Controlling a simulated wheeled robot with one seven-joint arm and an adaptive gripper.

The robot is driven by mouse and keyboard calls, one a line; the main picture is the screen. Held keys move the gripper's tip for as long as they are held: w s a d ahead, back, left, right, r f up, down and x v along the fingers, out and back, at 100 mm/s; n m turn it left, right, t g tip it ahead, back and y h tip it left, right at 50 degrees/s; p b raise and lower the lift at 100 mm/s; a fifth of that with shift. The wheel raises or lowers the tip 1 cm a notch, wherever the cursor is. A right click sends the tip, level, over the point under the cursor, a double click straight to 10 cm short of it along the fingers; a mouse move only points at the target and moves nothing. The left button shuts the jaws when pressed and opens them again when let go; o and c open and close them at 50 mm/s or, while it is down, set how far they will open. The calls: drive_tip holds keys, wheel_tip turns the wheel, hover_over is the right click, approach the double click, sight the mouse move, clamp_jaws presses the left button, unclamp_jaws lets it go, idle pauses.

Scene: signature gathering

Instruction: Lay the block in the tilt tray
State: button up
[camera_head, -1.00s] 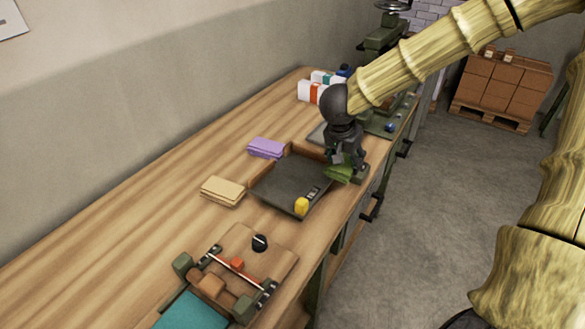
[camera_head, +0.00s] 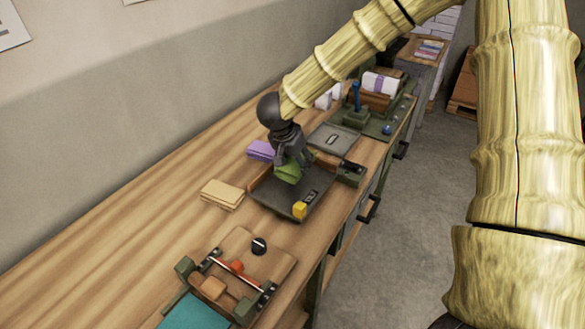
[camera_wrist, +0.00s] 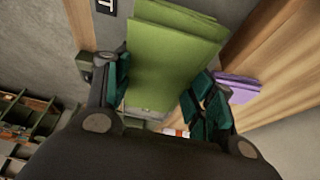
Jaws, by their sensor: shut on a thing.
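The block is a green stack of folded sheets (camera_head: 288,174). My gripper (camera_head: 290,163) is shut on it over the far part of the tilt tray (camera_head: 283,198). The tray has a dark grey floor and low wooden walls. In the wrist view the green block (camera_wrist: 170,55) sits between the dark green finger pads, and its far end reaches out past them. The tray's grey floor (camera_wrist: 235,9) and wooden wall (camera_wrist: 268,45) show behind it. I cannot tell whether the block touches the tray floor.
A purple stack (camera_head: 260,150) lies beyond the tray's left wall, and a tan stack (camera_head: 222,194) lies left of it. A yellow piece (camera_head: 300,210) is at the tray's near corner. A wooden fixture (camera_head: 235,270) stands in front. A grey plate (camera_head: 334,140) lies behind.

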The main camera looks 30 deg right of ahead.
drive_tip(key=shift+w+a, duration=0.1)
drive_tip(key=shift+a, duration=0.1)
drive_tip(key=shift+w+a+f, duration=0.1)
drive_tip(key=shift+f, duration=0.15)
drive_tip(key=shift+f+p, duration=0.6)
drive_tip(key=shift+f, duration=0.95)
drive_tip(key=shift+f, duration=0.1)
drive_tip(key=o, duration=1.1)
drive_tip(key=b+v, duration=0.1)
drive_tip(key=v, duration=1.1)
drive_tip(key=shift+b, duration=0.35)
